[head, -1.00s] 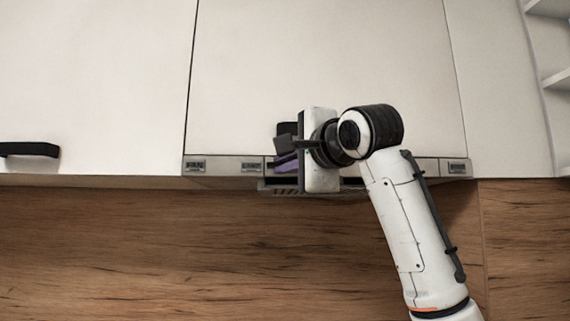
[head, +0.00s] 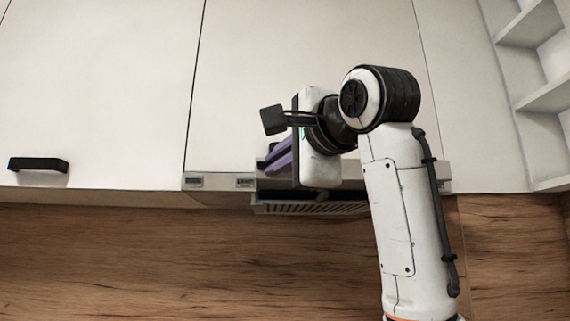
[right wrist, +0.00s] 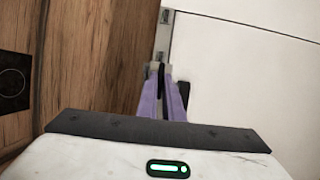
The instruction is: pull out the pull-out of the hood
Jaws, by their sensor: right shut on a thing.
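The hood is a slim grey strip (head: 218,181) under the white cabinet in the head view. Its pull-out (head: 290,207) shows as a dark slotted panel standing out below the strip, partly behind my right gripper. My right gripper (head: 276,158) has purple fingers and is at the front edge of the pull-out. In the right wrist view the purple fingers of the right gripper (right wrist: 164,80) are close together at the grey hood strip (right wrist: 163,38), shut on the pull-out's front. The exact contact is hidden. My left gripper is not in view.
White cabinet doors fill the upper area, with a black handle (head: 38,164) at the left. Open white shelves (head: 545,92) stand at the right. The oak splashback (head: 130,255) below is clear. A dark hob (right wrist: 12,82) shows in the right wrist view.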

